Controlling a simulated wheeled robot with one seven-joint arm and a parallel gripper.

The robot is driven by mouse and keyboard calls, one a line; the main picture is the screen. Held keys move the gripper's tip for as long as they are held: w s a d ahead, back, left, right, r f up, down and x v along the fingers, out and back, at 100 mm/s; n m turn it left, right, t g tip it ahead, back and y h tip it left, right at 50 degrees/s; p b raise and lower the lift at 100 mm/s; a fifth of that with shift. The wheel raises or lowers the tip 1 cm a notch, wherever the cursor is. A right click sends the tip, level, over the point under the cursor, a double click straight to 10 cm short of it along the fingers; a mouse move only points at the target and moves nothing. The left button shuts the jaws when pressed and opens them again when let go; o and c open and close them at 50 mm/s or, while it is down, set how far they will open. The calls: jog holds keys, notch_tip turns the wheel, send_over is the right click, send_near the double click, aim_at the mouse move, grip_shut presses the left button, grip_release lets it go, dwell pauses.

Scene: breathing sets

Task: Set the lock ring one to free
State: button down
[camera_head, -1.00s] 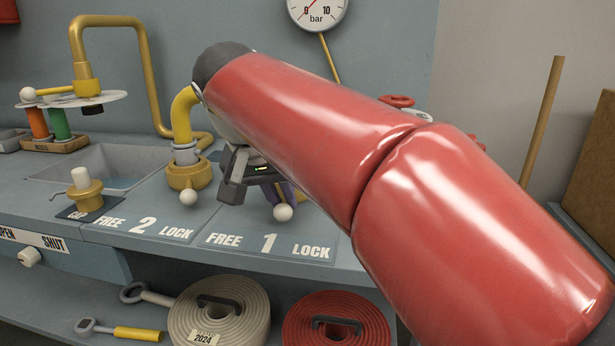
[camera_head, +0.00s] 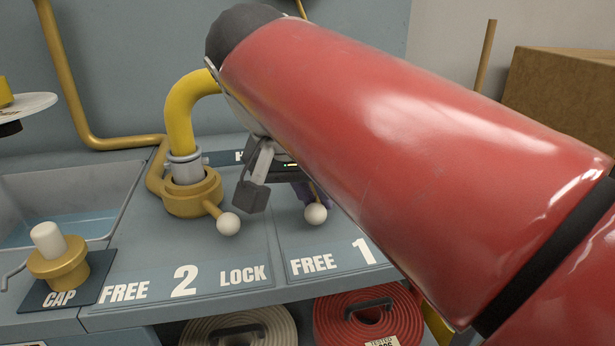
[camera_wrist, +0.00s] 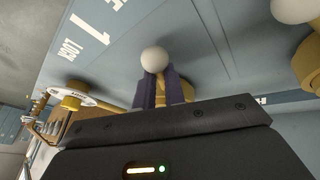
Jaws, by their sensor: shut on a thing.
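The lever of lock ring one ends in a white ball knob (camera_head: 315,214), which stands behind the FREE label (camera_head: 312,264), left of the numeral 1. My gripper (camera_head: 304,193) is shut on this lever. In the wrist view its purple fingers (camera_wrist: 162,92) sit on either side of the yellow lever (camera_wrist: 159,91), just behind the white ball (camera_wrist: 155,60). The ring one body is hidden behind my red arm in the head view, as is its LOCK label. The numeral 1 (camera_wrist: 88,28) and LOCK label show at the wrist view's upper left.
Ring two (camera_head: 190,192), with a yellow elbow pipe and its own white-ball lever (camera_head: 228,224), stands close to the left. A yellow cap piece (camera_head: 60,258) and a sink are further left. Coiled hoses lie below the counter. A cardboard box (camera_head: 560,90) is at right.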

jog(key=shift+s+a+f, duration=0.2)
jog(key=shift+s+f, duration=0.15)
jog(key=c, duration=1.3)
grip_release()
jog(key=shift+s+a+r, duration=0.1)
jog(key=shift+r, duration=0.1)
jog(key=shift+r, duration=0.3)
jog(key=p+v, duration=0.1)
jog(key=v, duration=0.6)
